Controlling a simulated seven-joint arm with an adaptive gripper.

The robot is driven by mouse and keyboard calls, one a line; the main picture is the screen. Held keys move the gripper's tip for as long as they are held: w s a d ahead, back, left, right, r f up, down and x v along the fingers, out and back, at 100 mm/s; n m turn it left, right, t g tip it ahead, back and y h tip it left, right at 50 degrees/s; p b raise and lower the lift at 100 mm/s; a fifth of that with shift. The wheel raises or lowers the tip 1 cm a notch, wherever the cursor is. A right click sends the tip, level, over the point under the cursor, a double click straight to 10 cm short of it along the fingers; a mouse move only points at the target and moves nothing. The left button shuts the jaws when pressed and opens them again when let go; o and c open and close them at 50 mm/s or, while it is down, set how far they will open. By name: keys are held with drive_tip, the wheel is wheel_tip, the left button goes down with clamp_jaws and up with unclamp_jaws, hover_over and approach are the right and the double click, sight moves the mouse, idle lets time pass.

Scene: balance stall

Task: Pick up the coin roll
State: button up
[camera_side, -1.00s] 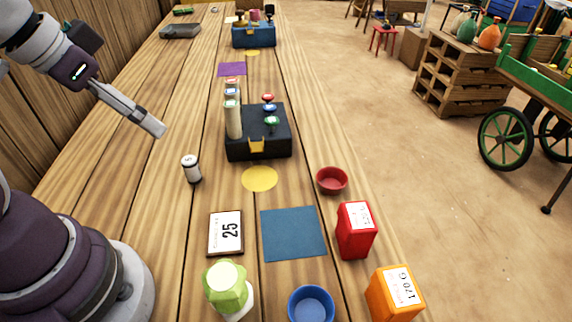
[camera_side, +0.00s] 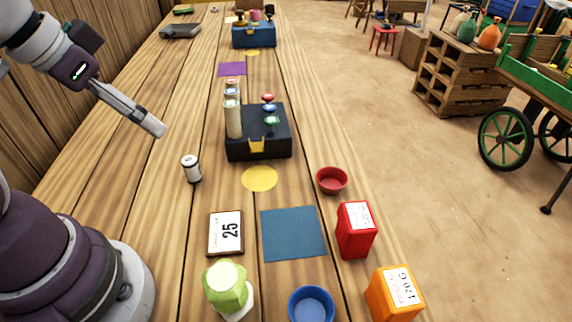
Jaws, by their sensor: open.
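A small pale cylinder with a dark base (camera_side: 191,169), which looks like the coin roll, stands upright on the wooden table left of the black box. My gripper (camera_side: 155,128) is above and to the left of it, apart from it, slanting down to the right. The gripper is open, with nothing seen in it; its fingers overlap from this side. Several taller pale tubes (camera_side: 233,118) stand in a row at the black box's left side.
The black box (camera_side: 257,148) carries red, blue and green knobs. Nearer are a red bowl (camera_side: 332,181), a "25" card (camera_side: 226,233), a blue mat (camera_side: 316,234), a red block (camera_side: 355,238), an orange block (camera_side: 393,298), a green object (camera_side: 226,286) and a blue bowl (camera_side: 311,305).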

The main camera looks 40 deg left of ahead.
drive_tip(key=n+g+y, duration=0.1)
drive_tip(key=n+g, duration=0.3)
drive_tip(key=n, duration=0.6)
approach(189, 159)
drive_tip(key=f, duration=0.3)
drive_tip(key=w+f, duration=0.1)
drive_tip(key=f, duration=0.3)
drive_tip(key=a+f, duration=0.1)
drive_tip(key=f, duration=0.2)
drive_tip(key=shift+w+f, duration=0.2)
drive_tip(key=shift+f, duration=0.1)
drive_tip(key=shift+c, duration=0.4)
clamp_jaws()
